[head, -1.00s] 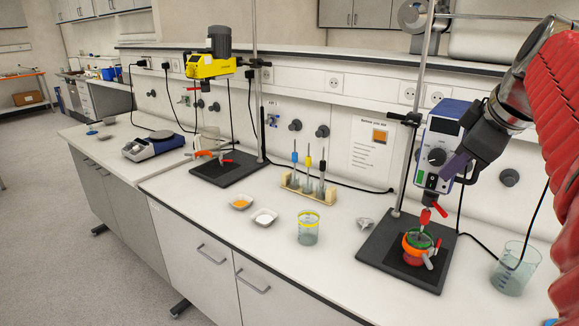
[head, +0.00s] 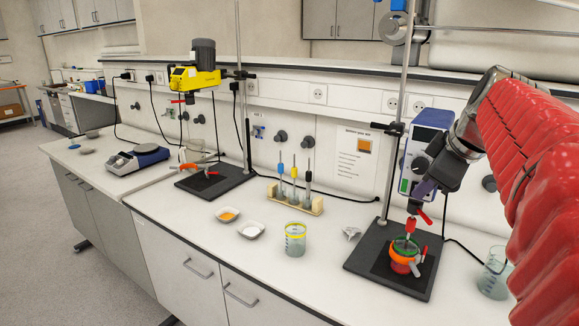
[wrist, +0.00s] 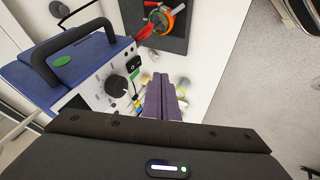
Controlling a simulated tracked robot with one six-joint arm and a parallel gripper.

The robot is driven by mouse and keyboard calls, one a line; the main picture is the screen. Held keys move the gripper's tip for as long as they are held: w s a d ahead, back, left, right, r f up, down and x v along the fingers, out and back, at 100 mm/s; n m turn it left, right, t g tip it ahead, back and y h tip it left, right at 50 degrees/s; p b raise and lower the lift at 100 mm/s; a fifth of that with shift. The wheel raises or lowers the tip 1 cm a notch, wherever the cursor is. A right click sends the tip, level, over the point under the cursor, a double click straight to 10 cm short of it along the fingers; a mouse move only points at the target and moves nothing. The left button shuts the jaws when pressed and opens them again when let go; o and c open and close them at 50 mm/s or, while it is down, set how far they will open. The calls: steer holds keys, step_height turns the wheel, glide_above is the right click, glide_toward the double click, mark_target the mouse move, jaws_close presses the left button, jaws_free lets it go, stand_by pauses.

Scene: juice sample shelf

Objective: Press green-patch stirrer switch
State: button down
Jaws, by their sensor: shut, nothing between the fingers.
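The stirrer with the green patch is a blue and white box (head: 430,128) on a stand at the right. Its green patch (head: 404,184) shows low on the front face; in the wrist view the patch (wrist: 145,62) is beside a black rocker switch (wrist: 133,67). A black knob (wrist: 117,88) sits on the same face. My gripper (head: 417,196) is shut and empty, in front of the lower part of the stirrer in the head view. In the wrist view its purple fingers (wrist: 164,85) are a little right of the switch and below it; I cannot tell whether they touch the face.
Below the stirrer, a red and orange vessel (head: 403,263) stands on a black base plate (head: 365,262). A second, yellow stirrer (head: 193,79) is at the left. A beaker (head: 295,241), dishes (head: 251,230) and a vial rack (head: 310,205) stand between. Another beaker (head: 493,274) is at the right.

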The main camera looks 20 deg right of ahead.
steer(key=w+d+f, duration=0.3)
steer(key=w, duration=0.1)
steer(key=shift+w+d+f, duration=0.35)
steer(key=shift+f, duration=0.05)
steer(key=shift+w+d, duration=0.1)
stand_by(0.4)
steer(key=shift+r, duration=0.95)
